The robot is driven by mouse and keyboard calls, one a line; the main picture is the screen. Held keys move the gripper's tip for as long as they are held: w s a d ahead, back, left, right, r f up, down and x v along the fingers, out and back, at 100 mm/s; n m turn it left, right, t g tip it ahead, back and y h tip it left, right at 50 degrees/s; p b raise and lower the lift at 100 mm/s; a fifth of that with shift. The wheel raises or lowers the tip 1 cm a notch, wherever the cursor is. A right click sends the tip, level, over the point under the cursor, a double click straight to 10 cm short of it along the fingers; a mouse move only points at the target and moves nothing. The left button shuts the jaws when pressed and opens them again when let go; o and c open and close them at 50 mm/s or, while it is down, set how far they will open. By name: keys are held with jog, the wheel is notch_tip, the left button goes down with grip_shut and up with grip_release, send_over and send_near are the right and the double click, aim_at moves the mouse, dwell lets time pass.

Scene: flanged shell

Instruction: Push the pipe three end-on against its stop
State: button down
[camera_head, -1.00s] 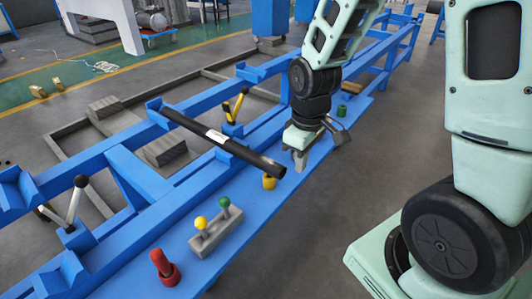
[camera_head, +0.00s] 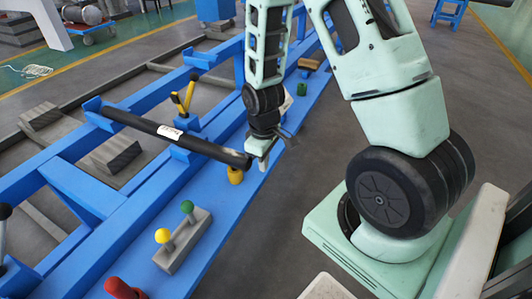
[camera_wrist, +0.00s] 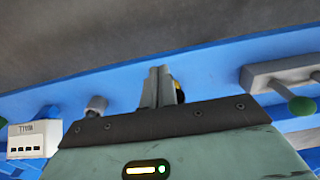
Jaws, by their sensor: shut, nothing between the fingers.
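The pipe (camera_head: 205,147) is black with a white label. It lies across blue supports in the head view, its near end toward the bench's right side. A blue upright piece (camera_head: 92,104) stands at its far end and may be the stop; I cannot tell whether they touch. My gripper (camera_head: 263,163) is shut and empty, right beside the pipe's near end. I cannot tell whether it touches.
A yellow piece (camera_head: 235,175) stands under the pipe's near end. A grey block (camera_head: 182,242) with yellow and green knobs and a red knob (camera_head: 124,289) stand nearer. A yellow-and-black forked lever (camera_head: 184,98) rises behind the pipe. A green piece (camera_head: 302,90) stands farther along the bench.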

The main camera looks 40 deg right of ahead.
aim_at(226, 150)
jog(key=shift+w+a+r, duration=0.1)
jog(key=shift+w+a, duration=0.2)
jog(key=shift+w, duration=0.45)
jog(key=shift+w+a+r, duration=0.1)
jog(key=shift+w+a, duration=0.15)
jog(key=shift+w, duration=0.45)
jog(key=w+a+p, duration=0.1)
jog(key=w, duration=0.1)
jog(key=w+a+p, duration=0.1)
jog(key=w, duration=0.2)
jog(key=w+a, duration=0.1)
jog(key=w, duration=0.2)
jog(key=shift+w+p, duration=0.25)
jog(key=shift+p, duration=0.15)
